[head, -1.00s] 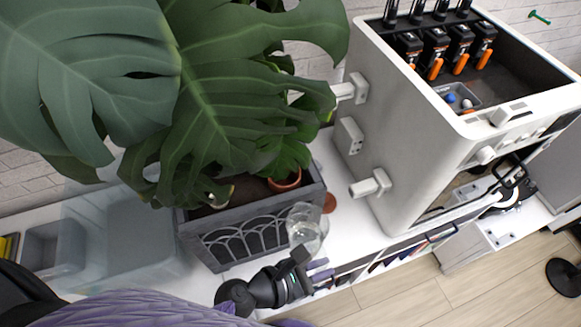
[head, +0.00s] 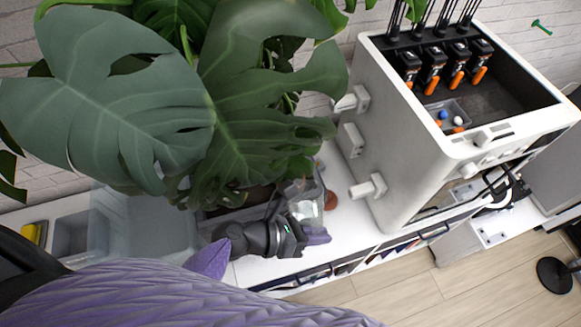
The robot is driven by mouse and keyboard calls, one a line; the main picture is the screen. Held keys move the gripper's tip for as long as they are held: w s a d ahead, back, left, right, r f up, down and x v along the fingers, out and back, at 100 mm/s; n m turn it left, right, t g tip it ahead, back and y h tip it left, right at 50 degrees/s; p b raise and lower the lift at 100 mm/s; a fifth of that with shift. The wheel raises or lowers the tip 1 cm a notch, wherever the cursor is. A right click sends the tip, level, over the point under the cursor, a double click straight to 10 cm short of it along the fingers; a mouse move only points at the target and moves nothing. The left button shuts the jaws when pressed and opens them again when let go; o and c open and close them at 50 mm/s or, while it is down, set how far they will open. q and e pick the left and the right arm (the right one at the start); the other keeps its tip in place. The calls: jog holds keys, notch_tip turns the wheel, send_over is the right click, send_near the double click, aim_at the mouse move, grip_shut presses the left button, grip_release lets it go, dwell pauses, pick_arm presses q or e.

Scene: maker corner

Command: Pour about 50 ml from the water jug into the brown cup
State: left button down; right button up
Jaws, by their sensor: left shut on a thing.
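The clear glass water jug (head: 304,205) stands out faintly in front of the plant, at the middle of the head view. My left gripper (head: 310,234) reaches in from the left and is shut on the jug at its near side. The fingers partly cover the jug, and I cannot tell its water level or whether its base touches the shelf. The brown cup (head: 330,201) is just right of the jug, a small reddish-brown shape partly hidden behind it. My right gripper is not in view.
A large leafy plant (head: 130,100) overhangs the jug and hides much behind it. A clear bin (head: 150,238) stands at the left. A white printer-like machine (head: 400,165) stands at the right. The white shelf top (head: 350,225) is bare between cup and machine.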

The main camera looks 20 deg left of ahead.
aim_at(312, 207)
pick_arm(q)
jog(key=shift+w+a+r+n+g+h, duration=0.15)
jog(key=shift+w+a+r+n, duration=0.2)
jog(key=shift+r, duration=0.3)
jog(key=shift+w+a+r+n+g+h, duration=0.15)
jog(key=shift+w+a+r+n, duration=0.1)
jog(key=shift+w+r, duration=0.3)
jog(key=shift+f+n, duration=0.1)
jog(key=shift+n, duration=0.2)
jog(key=shift+w+a+n+g+h+b, duration=0.2)
jog(key=shift+w+n+g+h+b, duration=0.15)
jog(key=shift+b, duration=0.3)
jog(key=shift+r, duration=0.55)
jog(key=shift+w+a+r+n+g+h, duration=0.15)
jog(key=shift+w+r+n+g+h, duration=0.1)
jog(key=shift+r+n, duration=0.3)
jog(key=shift+w+a+r+n+h+p, duration=0.1)
jog(key=shift+w+a+n+h+p, duration=0.2)
jog(key=shift+n+p, duration=0.25)
jog(key=shift+w, duration=0.15)
jog(key=shift+w+a+r+n+g+h+p, duration=0.35)
jog(key=shift+w+a+r+n+p, duration=0.2)
jog(key=shift+r+n+p, duration=0.2)
